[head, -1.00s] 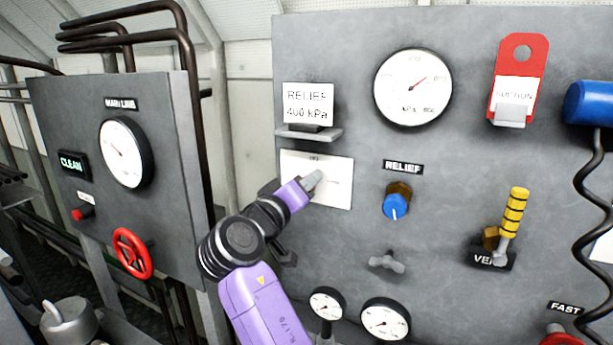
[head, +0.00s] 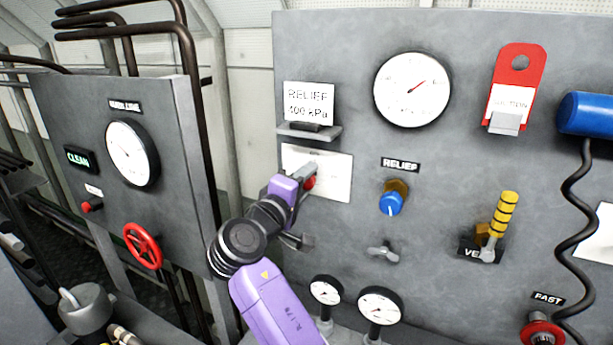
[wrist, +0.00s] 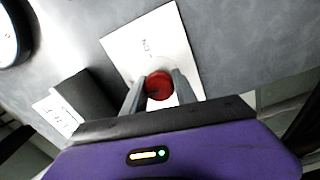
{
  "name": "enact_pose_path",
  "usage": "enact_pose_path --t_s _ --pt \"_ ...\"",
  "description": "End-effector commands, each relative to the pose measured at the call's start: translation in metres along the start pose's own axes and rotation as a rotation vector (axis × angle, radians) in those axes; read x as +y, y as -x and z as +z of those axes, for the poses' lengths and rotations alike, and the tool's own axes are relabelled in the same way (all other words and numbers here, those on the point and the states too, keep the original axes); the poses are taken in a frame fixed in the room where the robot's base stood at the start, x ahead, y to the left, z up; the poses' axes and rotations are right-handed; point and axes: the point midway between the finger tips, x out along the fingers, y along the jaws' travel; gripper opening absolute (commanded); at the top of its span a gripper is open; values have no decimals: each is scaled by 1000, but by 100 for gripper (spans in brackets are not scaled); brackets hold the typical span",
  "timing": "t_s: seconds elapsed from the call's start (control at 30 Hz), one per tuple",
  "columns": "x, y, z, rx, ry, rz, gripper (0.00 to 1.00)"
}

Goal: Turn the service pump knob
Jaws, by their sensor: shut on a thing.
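A red round knob (wrist: 158,86) sits on a white label plate, and in the wrist view it is between the two grey fingers of my gripper (wrist: 160,90). The fingers are shut on its sides. In the head view my gripper (head: 304,180) is at the white plate (head: 335,185) on the big grey panel, and a bit of the red knob (head: 310,183) shows beside the fingers. The plate's text is too small to read.
A "RELIEF 400 kPa" card (head: 308,102) stands on a small shelf above. The blue relief knob (head: 391,203) and a grey wing handle (head: 383,253) are to the right. Small gauges (head: 326,290) stand below. A left panel holds a red handwheel (head: 143,246).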

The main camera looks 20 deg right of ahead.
Motion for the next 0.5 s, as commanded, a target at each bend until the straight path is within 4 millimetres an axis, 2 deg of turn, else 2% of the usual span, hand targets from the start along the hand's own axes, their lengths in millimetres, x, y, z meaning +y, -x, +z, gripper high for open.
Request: enact_pose_path --t_s 0.43,0.47,0.5 --pt "-2 1 0 1 11 -2 0" --pt "-2 1 0 1 11 -2 40" --pt "-2 1 0 1 11 -1 48"
